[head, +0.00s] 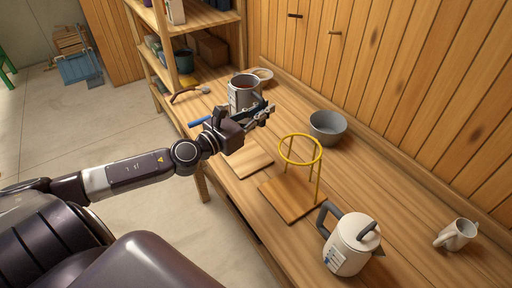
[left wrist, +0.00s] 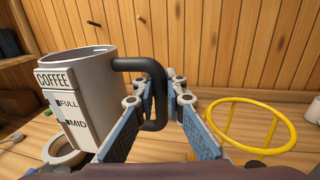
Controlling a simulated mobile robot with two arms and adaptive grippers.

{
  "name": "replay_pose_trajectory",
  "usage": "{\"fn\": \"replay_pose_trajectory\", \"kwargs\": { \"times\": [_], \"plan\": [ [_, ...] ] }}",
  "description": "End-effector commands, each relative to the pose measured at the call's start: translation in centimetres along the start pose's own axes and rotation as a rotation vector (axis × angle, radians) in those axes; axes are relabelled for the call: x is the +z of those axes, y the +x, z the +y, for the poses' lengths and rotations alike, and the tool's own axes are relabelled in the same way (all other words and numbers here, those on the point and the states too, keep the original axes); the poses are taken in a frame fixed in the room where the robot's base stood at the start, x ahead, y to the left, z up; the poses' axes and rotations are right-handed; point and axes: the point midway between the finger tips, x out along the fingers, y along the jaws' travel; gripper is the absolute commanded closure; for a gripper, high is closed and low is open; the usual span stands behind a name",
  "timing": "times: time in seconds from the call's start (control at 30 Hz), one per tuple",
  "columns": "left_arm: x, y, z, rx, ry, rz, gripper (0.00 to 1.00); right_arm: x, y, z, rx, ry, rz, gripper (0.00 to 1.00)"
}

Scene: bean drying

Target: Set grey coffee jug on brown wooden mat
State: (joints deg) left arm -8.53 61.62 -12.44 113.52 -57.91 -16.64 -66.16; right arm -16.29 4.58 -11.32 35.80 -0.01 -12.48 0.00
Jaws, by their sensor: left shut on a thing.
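The grey coffee jug (head: 241,98) is upright toward the far end of the bench, with dark reddish contents showing. In the left wrist view the jug (left wrist: 92,90) shows its COFFEE, FULL and MID labels. My left gripper (head: 266,113) is shut on its dark handle (left wrist: 155,85), which passes between the fingers. I cannot tell if the jug's base touches the bench. A flat, square, light brown wooden mat (head: 247,160) lies bare on the bench, nearer than the jug. My right gripper is not in view.
A yellow ring stand (head: 301,150) on a darker wooden base (head: 290,200) stands just right of the mat. A grey bowl (head: 327,127), a white kettle (head: 350,248) and a white mug (head: 457,235) stand farther right. Wooden shelves (head: 165,45) rise at the far end.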

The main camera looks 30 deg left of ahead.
Motion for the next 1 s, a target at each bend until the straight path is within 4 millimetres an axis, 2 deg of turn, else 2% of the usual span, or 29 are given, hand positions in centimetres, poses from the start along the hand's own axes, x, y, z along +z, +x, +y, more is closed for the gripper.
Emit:
{"fn": "replay_pose_trajectory", "kwargs": {
  "times": [0.07,0.17,0.23,0.43,0.57,0.73,0.83,1.0],
  "plan": [
    [0.1,0.1,0.2,0.002,0.001,-0.005,1.0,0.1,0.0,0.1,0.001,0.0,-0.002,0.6],
    [-1.6,0.2,0.3,0.004,-0.002,-0.004,1.0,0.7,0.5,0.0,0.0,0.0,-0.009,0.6],
    [-3.3,0.1,0.3,0.005,-0.005,-0.002,1.0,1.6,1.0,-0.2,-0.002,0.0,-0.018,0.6],
    [-8.6,0.1,0.2,0.005,-0.003,-0.005,1.0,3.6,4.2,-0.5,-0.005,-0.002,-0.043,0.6],
    [-11.2,0.1,0.2,0.005,-0.002,-0.005,1.0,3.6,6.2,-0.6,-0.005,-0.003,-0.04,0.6],
    [-14.1,0.1,0.2,0.003,0.0,-0.005,1.0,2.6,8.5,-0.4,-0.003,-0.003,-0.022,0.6],
    [-15.1,0.1,0.2,0.004,0.001,-0.004,1.0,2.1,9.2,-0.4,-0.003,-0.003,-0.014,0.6],
    [-15.8,0.1,0.2,0.002,0.003,-0.004,1.0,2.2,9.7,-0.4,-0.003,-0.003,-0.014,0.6]
  ]
}}
